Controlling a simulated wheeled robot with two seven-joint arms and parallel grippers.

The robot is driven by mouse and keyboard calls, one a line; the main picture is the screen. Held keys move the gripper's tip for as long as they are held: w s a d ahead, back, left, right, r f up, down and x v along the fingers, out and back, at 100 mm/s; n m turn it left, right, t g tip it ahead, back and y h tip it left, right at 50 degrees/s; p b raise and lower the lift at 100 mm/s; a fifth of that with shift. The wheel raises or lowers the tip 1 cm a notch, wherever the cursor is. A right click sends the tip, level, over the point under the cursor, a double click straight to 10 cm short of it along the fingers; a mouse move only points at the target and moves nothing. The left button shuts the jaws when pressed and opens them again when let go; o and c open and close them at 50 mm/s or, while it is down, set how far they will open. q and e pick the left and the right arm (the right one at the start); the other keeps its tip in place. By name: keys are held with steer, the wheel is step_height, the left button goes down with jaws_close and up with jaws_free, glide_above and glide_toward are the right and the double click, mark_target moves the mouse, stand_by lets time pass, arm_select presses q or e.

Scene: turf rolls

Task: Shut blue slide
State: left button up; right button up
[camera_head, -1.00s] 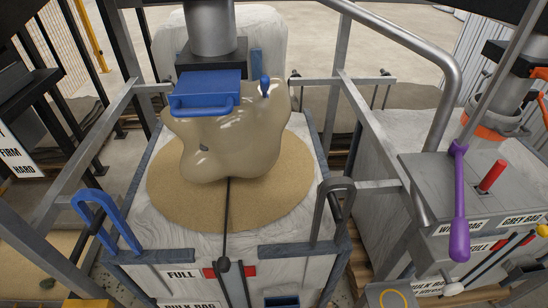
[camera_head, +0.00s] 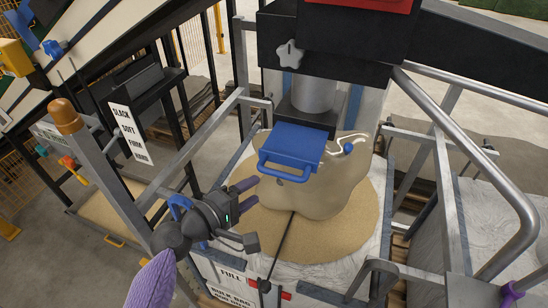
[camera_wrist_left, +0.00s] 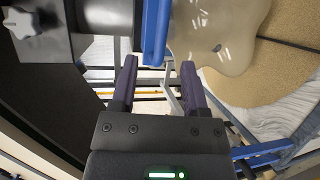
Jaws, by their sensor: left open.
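The blue slide (camera_head: 293,147) is a flat blue plate with a bar handle along its front edge. It juts out toward me from the dark housing below the grey spout, above a glossy tan mass. A blue edge, which looks like part of the slide, shows in the left wrist view (camera_wrist_left: 155,35), just beyond the fingertips. My left gripper (camera_head: 252,194) is open and empty, in front of and to the lower left of the slide's handle, apart from it. Its two purple-grey fingers also show in the left wrist view (camera_wrist_left: 158,68). My right gripper is out of view.
The tan mass (camera_head: 315,190) hangs over sand (camera_head: 345,225) in a white bulk bag. Grey rails (camera_head: 470,180) flank the right. A post with an orange cap (camera_head: 66,115) stands left.

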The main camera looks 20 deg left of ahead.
mark_target(281, 175)
arm_select(q)
steer(key=x, duration=0.9)
steer(key=shift+w+d+f+b, duration=0.1)
steer(key=shift+d+f+b, duration=0.05)
steer(key=shift+f+b, duration=0.15)
jaws_close()
stand_by(0.8)
